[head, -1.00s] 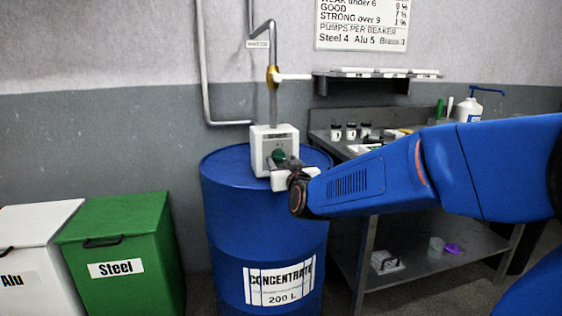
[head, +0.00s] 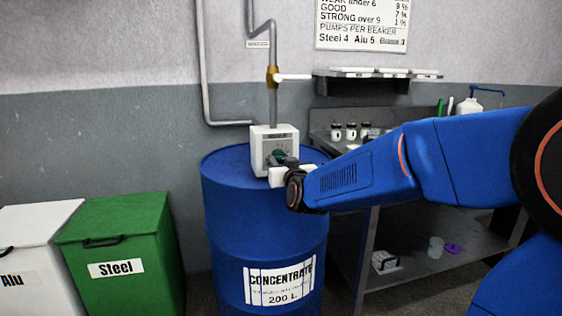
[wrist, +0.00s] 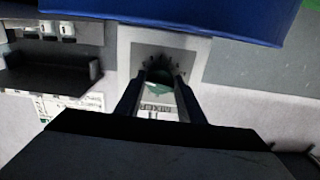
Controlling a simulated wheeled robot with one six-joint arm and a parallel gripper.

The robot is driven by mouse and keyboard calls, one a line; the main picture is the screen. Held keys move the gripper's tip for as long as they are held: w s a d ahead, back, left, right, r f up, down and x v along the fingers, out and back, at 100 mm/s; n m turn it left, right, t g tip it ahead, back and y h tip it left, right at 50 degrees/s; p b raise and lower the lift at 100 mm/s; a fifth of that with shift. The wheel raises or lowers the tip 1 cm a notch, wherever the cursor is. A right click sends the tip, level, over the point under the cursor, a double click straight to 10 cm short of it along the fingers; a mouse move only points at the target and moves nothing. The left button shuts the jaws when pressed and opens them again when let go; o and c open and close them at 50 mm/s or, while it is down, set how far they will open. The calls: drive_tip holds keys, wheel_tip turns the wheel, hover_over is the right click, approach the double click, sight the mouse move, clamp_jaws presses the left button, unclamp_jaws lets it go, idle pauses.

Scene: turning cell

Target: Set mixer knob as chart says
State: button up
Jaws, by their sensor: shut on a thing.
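The mixer (head: 262,140) is a pale box standing on top of the blue concentrate drum (head: 225,190), with a pipe rising from it. Its green knob (head: 278,155) is on the front face and partly hidden by my gripper (head: 281,163). In the wrist view the green knob (wrist: 160,84) sits between my two fingers (wrist: 160,100), on a grey dial plate with marks around it. My gripper is shut on the knob. The dial's marks are too small to read. The chart (head: 362,24) on the wall shows lines for weak, good and strong, with its top cut off.
A yellow-collared valve with a white lever (head: 292,77) is on the pipe above the mixer. A dark workbench (head: 340,140) with jars stands right of the drum, under a wall shelf (head: 375,74). Green Steel (head: 125,230) and white Alu bins (head: 35,225) stand at left.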

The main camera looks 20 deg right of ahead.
drive_tip(key=shift+m, duration=0.3)
drive_tip(key=m, duration=0.9)
drive_tip(key=shift+m, duration=0.4)
drive_tip(key=m, duration=0.3)
drive_tip(key=shift+a+m, duration=0.1)
drive_tip(key=shift+m, duration=0.3)
drive_tip(key=m, duration=0.5)
drive_tip(key=shift+r, duration=0.1)
drive_tip(key=m, duration=0.5)
drive_tip(key=shift+m, duration=0.4)
drive_tip(key=o, duration=1)
